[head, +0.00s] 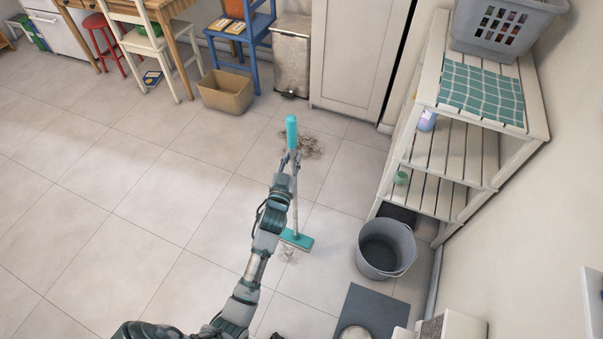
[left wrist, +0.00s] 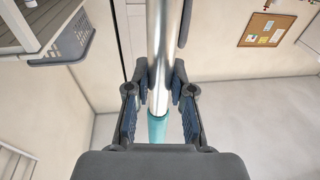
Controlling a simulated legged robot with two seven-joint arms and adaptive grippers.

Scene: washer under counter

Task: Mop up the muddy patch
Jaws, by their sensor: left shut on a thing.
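A mop with a teal grip (head: 291,132), a pale metal pole and a flat teal head (head: 296,239) stands nearly upright on the tiled floor. My left gripper (head: 290,160) is shut on its pole just below the teal grip. In the left wrist view the metal pole (left wrist: 166,50) runs between the two fingers. A fainter smudge (head: 289,254) shows beside the mop head. My right gripper is not in view.
A grey bucket (head: 384,249) stands right of the mop head, near a slatted shelf (head: 448,153). A dark mat (head: 372,312) lies in front. Floor at left is clear.

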